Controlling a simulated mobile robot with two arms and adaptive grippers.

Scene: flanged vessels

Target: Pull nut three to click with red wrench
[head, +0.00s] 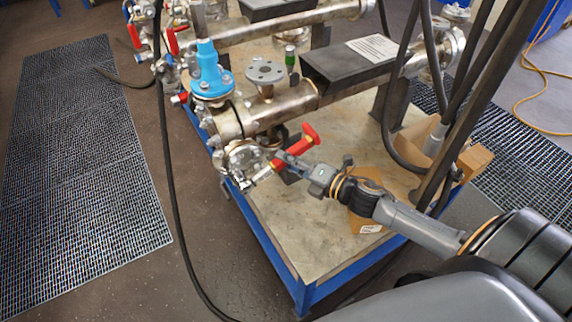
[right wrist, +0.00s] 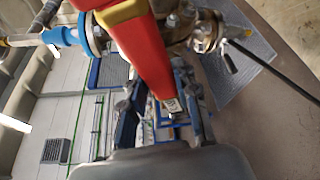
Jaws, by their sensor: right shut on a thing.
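The red wrench (head: 304,139) is at the flange (head: 245,160) on the near end of the front pipe vessel. My right gripper (head: 287,160) is shut on the wrench, with its arm reaching in from the right. In the right wrist view the red wrench (right wrist: 143,55) runs down between the fingers of my right gripper (right wrist: 160,100), with a yellow part at its upper end and a pale label low down. Which nut is number three, and whether the wrench sits on one, I cannot tell. My left gripper is not in view.
The vessel (head: 285,105) lies on a blue-framed bench (head: 285,225). A cardboard box (head: 472,160) and dark hoses are at the right. A black cable (head: 172,190) hangs in front at left.

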